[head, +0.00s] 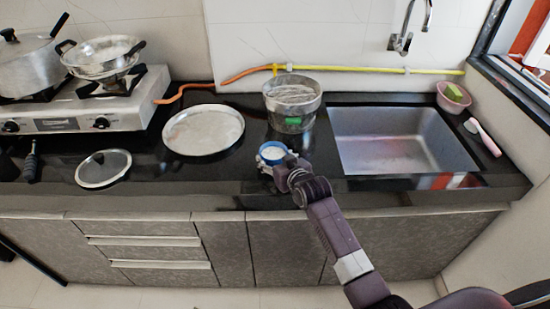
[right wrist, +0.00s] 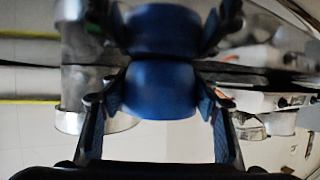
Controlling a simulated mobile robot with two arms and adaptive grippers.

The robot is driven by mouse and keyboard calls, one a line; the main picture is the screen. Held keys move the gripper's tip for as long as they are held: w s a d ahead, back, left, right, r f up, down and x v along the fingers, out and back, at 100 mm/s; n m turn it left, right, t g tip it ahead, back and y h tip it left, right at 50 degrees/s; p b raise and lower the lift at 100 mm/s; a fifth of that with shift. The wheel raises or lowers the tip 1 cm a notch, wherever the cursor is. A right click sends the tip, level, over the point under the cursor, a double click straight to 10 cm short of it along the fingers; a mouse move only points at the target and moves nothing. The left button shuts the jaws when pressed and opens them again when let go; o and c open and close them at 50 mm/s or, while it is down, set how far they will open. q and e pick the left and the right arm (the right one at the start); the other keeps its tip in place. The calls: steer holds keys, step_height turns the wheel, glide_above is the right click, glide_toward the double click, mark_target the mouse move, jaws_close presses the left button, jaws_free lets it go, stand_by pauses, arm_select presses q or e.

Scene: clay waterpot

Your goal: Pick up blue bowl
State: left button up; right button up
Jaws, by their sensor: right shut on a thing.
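The small blue bowl (head: 270,149), pale inside, is upright at the front edge of the black counter. My right gripper (head: 279,163) reaches it from the front and is shut on it. In the right wrist view the blue bowl (right wrist: 160,90) sits between the two fingers, one against each side. That view is upside down, and a second blue shape beyond the bowl looks like its reflection in the counter. I cannot tell whether the bowl touches the counter. My left gripper is not in view.
A round metal plate (head: 203,130) and a pot lid (head: 103,168) lie to the left, before the stove (head: 98,104). The sink (head: 395,140) is to the right, with a pink bowl (head: 453,98) beyond it.

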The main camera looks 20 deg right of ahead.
step_height(320, 180, up, 20)
stand_by(0.5)
